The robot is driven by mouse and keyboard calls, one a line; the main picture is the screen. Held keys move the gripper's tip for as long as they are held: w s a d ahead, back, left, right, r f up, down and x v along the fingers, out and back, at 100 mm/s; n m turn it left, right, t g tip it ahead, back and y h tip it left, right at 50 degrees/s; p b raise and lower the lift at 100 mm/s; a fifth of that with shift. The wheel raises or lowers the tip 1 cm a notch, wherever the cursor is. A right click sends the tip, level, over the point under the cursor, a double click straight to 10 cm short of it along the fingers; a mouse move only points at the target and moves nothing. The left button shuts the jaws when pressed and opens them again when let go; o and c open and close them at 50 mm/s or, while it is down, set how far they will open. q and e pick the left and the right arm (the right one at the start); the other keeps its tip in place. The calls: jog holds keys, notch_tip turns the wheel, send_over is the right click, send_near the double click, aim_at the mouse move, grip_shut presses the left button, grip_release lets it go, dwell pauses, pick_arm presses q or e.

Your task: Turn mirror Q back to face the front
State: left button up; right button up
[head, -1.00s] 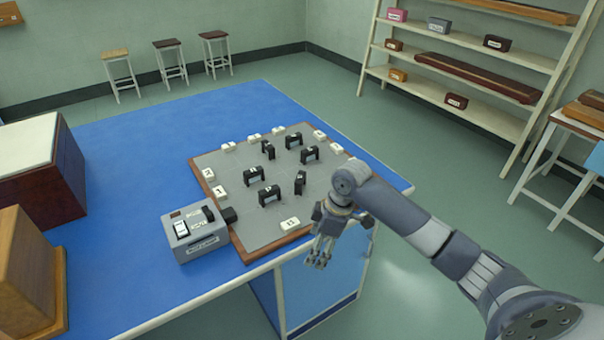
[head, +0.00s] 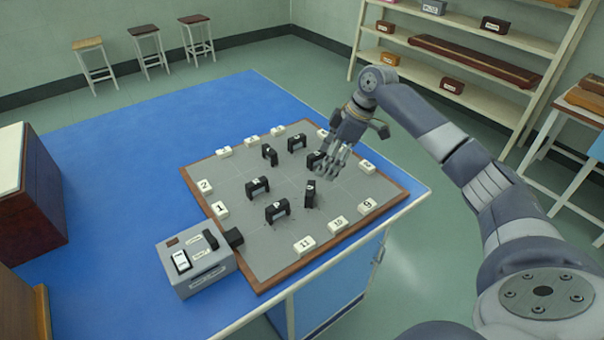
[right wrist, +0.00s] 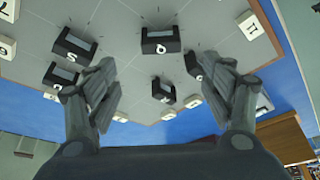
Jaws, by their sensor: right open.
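Several small black mirror mounts stand on a grey board (head: 238,226) with a wooden rim. The one I take for mirror Q (head: 310,193) is at the board's right-front, seen nearly edge-on from the head; its letter is too small to be sure. In the right wrist view what looks like the same mount (right wrist: 161,42) shows its broad side near the top, between the fingers' directions. My right gripper (head: 336,165) is above the board's right side, behind this mount and apart from it. It is open and empty, with its fingers (right wrist: 162,85) spread. It partly hides another mount (head: 315,161).
Other mounts stand close by: one front-left (head: 277,210), one left (head: 258,187), two behind (head: 270,155) (head: 297,142). White numbered tiles, such as 11 (head: 305,245), line the rim. A grey box (head: 196,262) adjoins the left front. The blue table (head: 120,150) is clear behind.

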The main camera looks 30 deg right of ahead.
aim_at(311, 187)
jog(key=p+x, duration=0.1)
jog(key=x, duration=0.6)
jog(key=shift+s+a, duration=0.1)
jog(key=shift+s, duration=0.1)
jog(key=shift+p+x, duration=0.3)
jog(key=shift+x, duration=0.85)
jog(key=shift+w+a+f, duration=0.1)
jog(key=shift+w+f, duration=0.1)
jog(key=shift+f, duration=0.35)
jog(key=c, duration=1.1)
pick_arm(q)
jog(key=shift+s+a+r, duration=0.1)
jog(key=shift+s+r, duration=0.7)
jog(key=shift+s, duration=0.3)
pick_arm(e)
jog(key=shift+o, duration=0.2)
